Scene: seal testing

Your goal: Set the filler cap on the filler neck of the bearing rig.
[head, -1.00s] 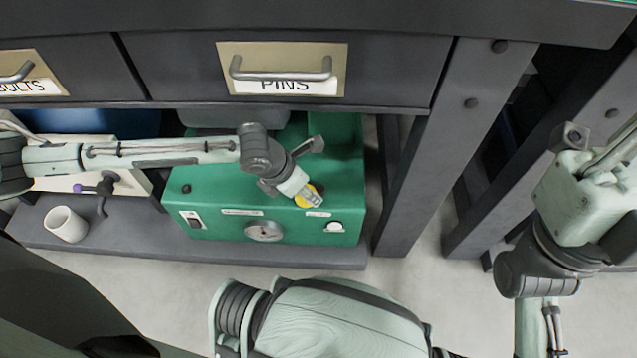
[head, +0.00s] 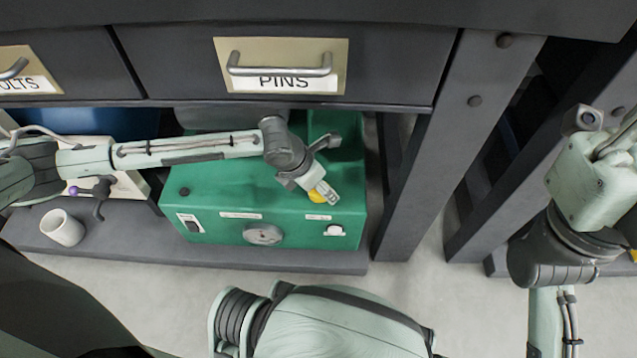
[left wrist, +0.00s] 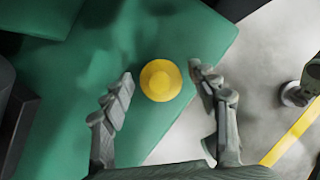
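The yellow round filler cap (left wrist: 160,80) sits centred between the fingertips of my left gripper (left wrist: 161,77) in the left wrist view. A narrow gap shows beside it there, but the cap travels with the gripper. In the head view the cap (head: 317,196) shows partly behind the fingers of my left gripper (head: 324,192), over the front right part of the green bearing rig (head: 215,188). I cannot make out the filler neck or whether the cap touches the rig. My right arm is at the right edge of the head view; its fingers are not visible.
The rig stands on a grey lower shelf (head: 130,256) under a bench with drawers, one labelled PINS (head: 281,82). A white cup (head: 62,228) stands at left. A grey bench leg (head: 432,150) rises right of the rig.

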